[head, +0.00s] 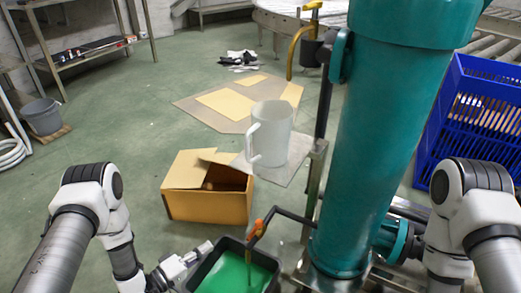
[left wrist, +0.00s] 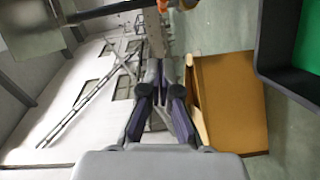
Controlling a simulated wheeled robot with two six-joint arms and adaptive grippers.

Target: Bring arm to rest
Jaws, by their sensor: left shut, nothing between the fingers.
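My left arm (head: 95,205) comes in from the lower left of the head view. Its gripper (head: 207,247) is beside the left edge of the dark tub of green liquid (head: 195,277). In the left wrist view, the gripper (left wrist: 159,75) has its fingers together and holds nothing. My right arm (head: 470,215) is at the lower right of the head view, beside the teal column. Its gripper does not show.
A teal column (head: 385,130) stands right of centre. A pitcher (head: 272,130) stands on a small plate (head: 285,170). An open cardboard box (head: 205,205) is on the floor near my left gripper. A blue crate (head: 470,120) is at the right.

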